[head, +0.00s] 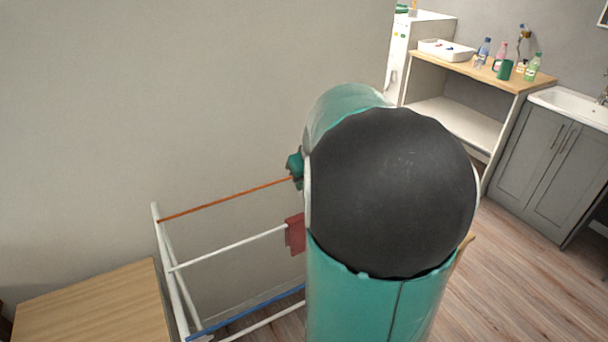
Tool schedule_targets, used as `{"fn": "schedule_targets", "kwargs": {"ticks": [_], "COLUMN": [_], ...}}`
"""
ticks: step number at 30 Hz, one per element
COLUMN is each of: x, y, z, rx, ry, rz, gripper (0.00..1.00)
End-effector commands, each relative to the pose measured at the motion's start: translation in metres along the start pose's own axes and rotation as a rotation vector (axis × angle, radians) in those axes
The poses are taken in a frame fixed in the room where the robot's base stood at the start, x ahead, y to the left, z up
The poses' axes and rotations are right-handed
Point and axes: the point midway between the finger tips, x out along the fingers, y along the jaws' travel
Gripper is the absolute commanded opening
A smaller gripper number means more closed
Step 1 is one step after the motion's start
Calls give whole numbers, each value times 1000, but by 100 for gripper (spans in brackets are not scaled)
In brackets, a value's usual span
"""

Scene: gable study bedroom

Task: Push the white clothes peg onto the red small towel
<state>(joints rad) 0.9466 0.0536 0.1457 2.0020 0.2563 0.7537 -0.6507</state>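The red small towel (296,234) hangs over a white rail of a drying rack (232,247), left of my arm. Its right part is hidden behind my large teal and black arm link. I cannot make out the white clothes peg in this view; my arm covers much of the rack. My gripper cannot be seen. A small dark teal piece (295,166) shows at the left edge of my arm, by the orange rail; I cannot tell what it is.
A wooden tabletop (90,307) lies left of the rack, against a plain wall. At the back right are a shelf unit (470,72) with a white tray (446,50) and bottles, and a grey sink cabinet (550,170). The wood floor (510,290) at right is clear.

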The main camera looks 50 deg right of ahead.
Motion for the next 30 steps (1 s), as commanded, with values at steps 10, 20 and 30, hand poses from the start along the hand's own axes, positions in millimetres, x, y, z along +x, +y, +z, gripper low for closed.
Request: {"fn": "schedule_targets", "kwargs": {"ticks": [10,20,30], "x": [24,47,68], "y": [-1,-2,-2], "z": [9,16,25], "rx": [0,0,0], "ry": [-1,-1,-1], "rz": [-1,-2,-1], "gripper": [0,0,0]}}
